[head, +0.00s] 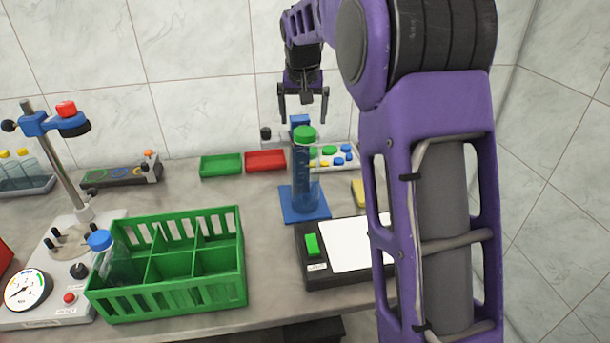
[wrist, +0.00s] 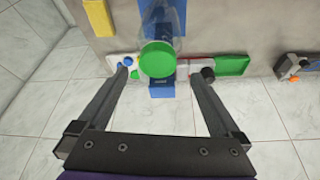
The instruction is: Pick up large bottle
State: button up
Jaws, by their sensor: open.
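A large clear bottle (head: 303,172) with a green cap stands upright on a blue base (head: 304,203) on the bench. In the wrist view its green cap (wrist: 158,58) appears between and beyond my fingers. My gripper (head: 303,119) is open and empty, pointing down above the bottle. In the wrist view my gripper (wrist: 163,80) has its fingers spread to either side of the cap, with no contact visible. A second bottle with a blue cap (head: 100,240) stands in the left part of a green crate (head: 195,292).
A black device with a white plate (head: 350,245) sits at the front right. Green (head: 221,166) and red (head: 265,160) trays and a white cap tray (head: 347,165) lie near the wall. A gauge stand (head: 75,262) is at left.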

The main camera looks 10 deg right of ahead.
aim_at(305, 132)
jog(key=x, duration=0.5)
jog(key=shift+w+d+f, duration=0.15)
jog(key=shift+d+f, duration=0.1)
jog(key=shift+f, duration=0.1)
grip_shut()
jog(key=shift+r, duration=0.15)
